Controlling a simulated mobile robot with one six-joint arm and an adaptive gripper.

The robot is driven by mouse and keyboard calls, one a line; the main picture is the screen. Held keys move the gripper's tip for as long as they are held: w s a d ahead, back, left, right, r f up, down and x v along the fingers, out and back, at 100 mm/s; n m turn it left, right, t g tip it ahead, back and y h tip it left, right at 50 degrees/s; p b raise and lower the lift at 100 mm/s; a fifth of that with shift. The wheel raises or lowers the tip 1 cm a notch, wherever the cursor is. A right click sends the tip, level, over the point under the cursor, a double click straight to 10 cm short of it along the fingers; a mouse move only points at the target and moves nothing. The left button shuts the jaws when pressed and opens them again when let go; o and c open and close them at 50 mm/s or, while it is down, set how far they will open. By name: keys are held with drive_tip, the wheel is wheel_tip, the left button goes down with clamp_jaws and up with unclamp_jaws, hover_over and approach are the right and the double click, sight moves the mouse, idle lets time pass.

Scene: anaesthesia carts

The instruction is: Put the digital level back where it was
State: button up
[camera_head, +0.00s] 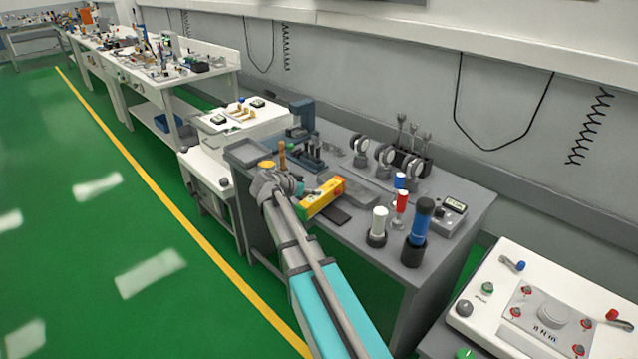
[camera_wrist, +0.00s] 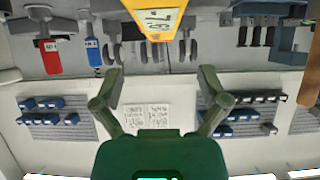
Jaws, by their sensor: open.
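The digital level is a yellow bar (camera_head: 324,196) with a reddish patch near its far end, at the front of the grey bench in the head view. In the wrist view its yellow face with a numeric display (camera_wrist: 156,18) shows at the top edge, partly cut off. My gripper (camera_wrist: 159,80) is open and empty, its two green fingers spread, with the level beyond the fingertips. In the head view my gripper (camera_head: 277,184) is just left of the level; its fingers are hard to make out. Whether the level lies flat on the bench is unclear.
The grey bench (camera_head: 450,238) holds a dark flat pad (camera_head: 336,217) beside the level, dial gauges (camera_head: 384,156), a white-topped cylinder (camera_head: 378,222), a red one (camera_head: 401,205) and a tall blue one (camera_head: 420,222). A grey tray (camera_head: 247,152) is at the left. Green floor is open at left.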

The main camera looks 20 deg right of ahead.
drive_tip(key=p+v, duration=0.2)
drive_tip(key=v, duration=0.4)
drive_tip(key=shift+f, duration=0.1)
idle(0.5)
drive_tip(key=s+a+f+n+g+y, duration=0.1)
drive_tip(key=s+a+f+n+y, duration=0.2)
drive_tip(key=s, duration=0.4)
drive_tip(key=s+a+f+n+g+y, duration=0.1)
drive_tip(key=s+a+f+n+y, duration=0.2)
drive_tip(key=s, duration=0.5)
drive_tip(key=s+a+f+n+g+y, duration=0.2)
drive_tip(key=s+a+f+n+y, duration=0.1)
drive_tip(key=s+a+n+y, duration=0.2)
drive_tip(key=s+a+n, duration=0.1)
drive_tip(key=s+n, duration=0.1)
drive_tip(key=n, duration=0.1)
drive_tip(key=shift+s+a+f, duration=0.25)
drive_tip(key=shift+a+f, duration=0.05)
wheel_tip(320, 180, up, 12)
drive_tip(key=p, duration=1.2)
drive_tip(key=shift+f, duration=0.15)
